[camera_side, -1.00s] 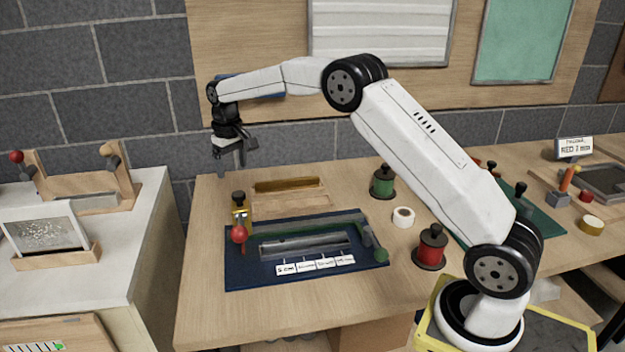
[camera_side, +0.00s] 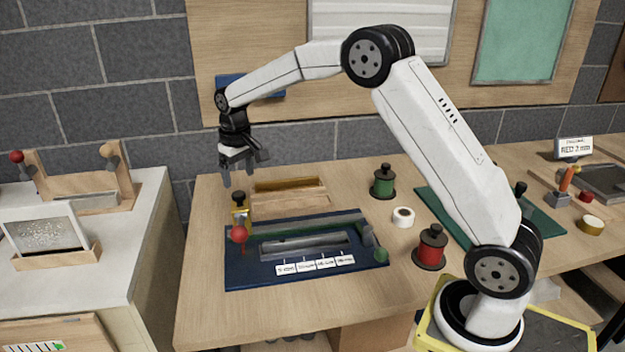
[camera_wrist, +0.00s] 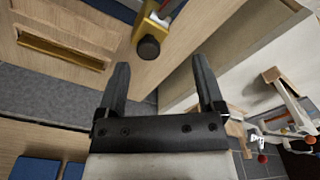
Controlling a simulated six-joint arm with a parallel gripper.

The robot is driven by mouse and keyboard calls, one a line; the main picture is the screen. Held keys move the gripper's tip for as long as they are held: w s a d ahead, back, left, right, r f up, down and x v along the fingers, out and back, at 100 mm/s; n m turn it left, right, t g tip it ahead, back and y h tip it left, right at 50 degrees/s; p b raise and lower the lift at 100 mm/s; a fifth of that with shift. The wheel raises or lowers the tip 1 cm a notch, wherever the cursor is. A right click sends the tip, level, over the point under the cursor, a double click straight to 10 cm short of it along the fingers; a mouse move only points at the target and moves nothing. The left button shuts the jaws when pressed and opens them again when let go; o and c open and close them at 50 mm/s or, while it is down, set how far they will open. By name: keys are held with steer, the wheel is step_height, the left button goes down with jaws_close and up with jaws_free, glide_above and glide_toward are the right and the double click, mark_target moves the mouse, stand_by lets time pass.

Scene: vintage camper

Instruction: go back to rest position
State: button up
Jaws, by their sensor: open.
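My gripper (camera_side: 238,178) is open and empty in the side view. It points down above the back left part of the wooden bench, above a small yellow tool with a black knob (camera_side: 240,208). In the wrist view, my gripper's two dark fingers (camera_wrist: 160,85) stand apart with nothing between them. The yellow tool with its black knob (camera_wrist: 148,46) lies beyond the fingertips there, apart from them.
A green spool (camera_side: 383,181), a white roll (camera_side: 403,217) and a red spool (camera_side: 431,247) stand to the right. A white counter (camera_side: 130,225) is at left.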

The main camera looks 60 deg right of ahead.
steer(key=s+a+f, duration=0.2)
steer(key=s, duration=0.7)
steer(key=s+a+f+t, duration=0.1)
steer(key=s, duration=0.8)
steer(key=s+a+f+n+t, duration=0.1)
steer(key=s+a+f, duration=0.1)
steer(key=s, duration=0.7)
steer(key=shift+a+f, duration=0.3)
steer(key=shift+a, duration=0.05)
